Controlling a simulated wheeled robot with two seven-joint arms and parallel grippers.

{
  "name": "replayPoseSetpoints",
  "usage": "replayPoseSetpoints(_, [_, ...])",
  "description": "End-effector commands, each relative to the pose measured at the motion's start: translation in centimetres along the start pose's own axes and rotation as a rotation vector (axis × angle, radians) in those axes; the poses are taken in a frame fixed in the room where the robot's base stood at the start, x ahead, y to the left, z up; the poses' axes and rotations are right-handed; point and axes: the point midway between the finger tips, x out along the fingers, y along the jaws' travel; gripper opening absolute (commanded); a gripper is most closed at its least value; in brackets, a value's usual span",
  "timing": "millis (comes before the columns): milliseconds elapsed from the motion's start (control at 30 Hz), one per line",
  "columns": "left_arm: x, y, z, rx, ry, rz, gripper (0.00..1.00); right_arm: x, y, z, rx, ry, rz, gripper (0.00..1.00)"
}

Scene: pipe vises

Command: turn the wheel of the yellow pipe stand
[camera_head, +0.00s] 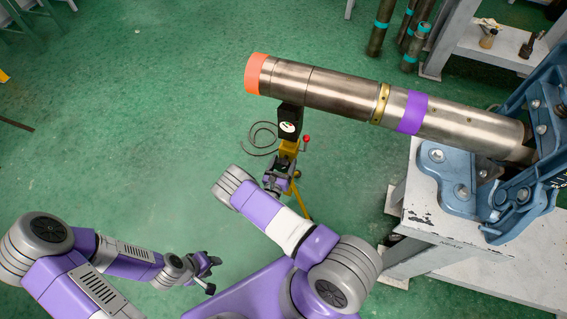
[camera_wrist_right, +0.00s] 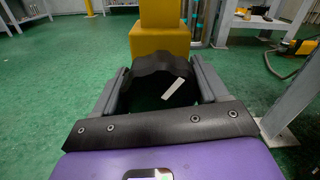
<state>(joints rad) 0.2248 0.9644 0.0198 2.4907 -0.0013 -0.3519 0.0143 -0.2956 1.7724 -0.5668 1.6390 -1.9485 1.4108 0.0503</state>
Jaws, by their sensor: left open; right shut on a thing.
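The yellow pipe stand (camera_head: 289,148) stands under the left half of a long metal pipe (camera_head: 340,91), its black head beneath the pipe. Its dark wheel (camera_wrist_right: 152,66), with a wavy rim and a white mark, is between the fingers of my right gripper (camera_wrist_right: 158,88) in the right wrist view. That gripper is shut on the wheel, in front of the yellow body. In the head view my right gripper (camera_head: 279,178) is at the stand, and the wheel is mostly hidden there. My left gripper (camera_head: 207,267) is open and empty, low and left of the stand.
A blue vise (camera_head: 465,190) on a worn white bench (camera_head: 430,225) holds the pipe's right end. The pipe has an orange end and a purple band. A cable (camera_head: 262,137) lies on the green floor behind the stand. The floor at left is mostly clear.

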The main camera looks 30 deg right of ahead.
Motion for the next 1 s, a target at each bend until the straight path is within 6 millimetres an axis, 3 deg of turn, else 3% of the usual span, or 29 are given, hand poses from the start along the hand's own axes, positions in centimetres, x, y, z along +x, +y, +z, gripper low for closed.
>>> replayPoseSetpoints(267, [-0.3, 0.1, 0.0, 0.000, 0.000, 0.000, 0.43, -0.1, 0.0, 0.1, 0.137, -0.001, 0.000, 0.43])
replayPoseSetpoints(1000, [-2.1, 0.8, 0.1, 0.000, 0.000, 0.000, 0.43, 0.0, -0.1, 0.1, 0.832, -0.002, 0.001, 0.43])
